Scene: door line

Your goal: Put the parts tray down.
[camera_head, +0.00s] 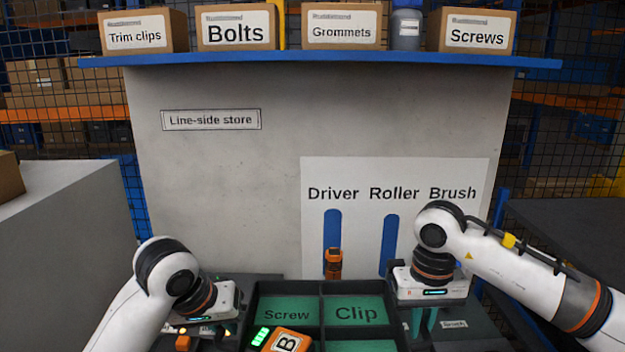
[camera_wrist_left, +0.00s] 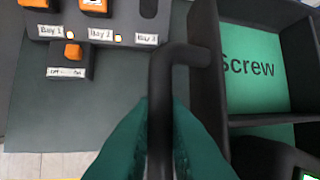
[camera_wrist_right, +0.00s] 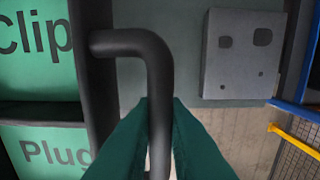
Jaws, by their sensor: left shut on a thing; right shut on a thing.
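The parts tray (camera_head: 321,312) is black with green compartment floors marked Screw and Clip, at the bottom middle of the head view. A Plug compartment shows in the right wrist view. My left gripper (camera_wrist_left: 160,130) is shut on the tray's left handle (camera_wrist_left: 185,55). My right gripper (camera_wrist_right: 160,130) is shut on the right handle (camera_wrist_right: 130,42). The tray's near edge is out of frame. I cannot tell whether its underside touches the surface below.
A dark unit with labelled bays (camera_wrist_left: 95,22) and orange pieces stands left of the tray. A grey plate with holes (camera_wrist_right: 240,55) lies to its right. Behind is a Driver, Roller, Brush panel (camera_head: 396,175) with an orange tool (camera_head: 333,263). A blue shelf (camera_head: 320,58) holds labelled boxes.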

